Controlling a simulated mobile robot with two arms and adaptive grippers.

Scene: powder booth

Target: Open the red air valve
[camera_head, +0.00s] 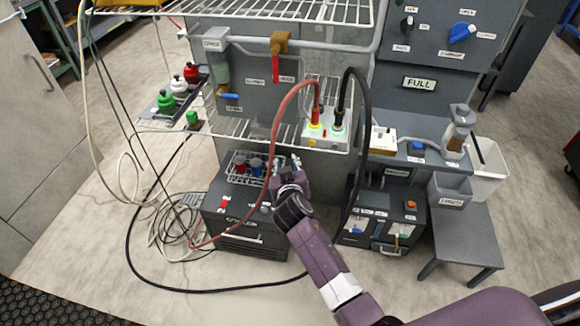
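The red valve handle (275,68) hangs straight down below a brass-coloured valve body (280,43) on the grey pipe, in the upper middle of the head view. My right gripper (287,162) is at the end of the purple arm coming in from the lower right. It shows below the valve in the picture, apart from the handle, over the right side of the dark cabinet. Its two pale fingertips look spread, with nothing visible between them. My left gripper is not in view.
A red hose (274,130) curves down beside my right gripper; a black hose (364,120) hangs further right. A wire shelf (270,134) spans above the dark cabinet (240,222). A wire basket (240,178) with small containers sits left of the gripper. Loose cables lie on the floor.

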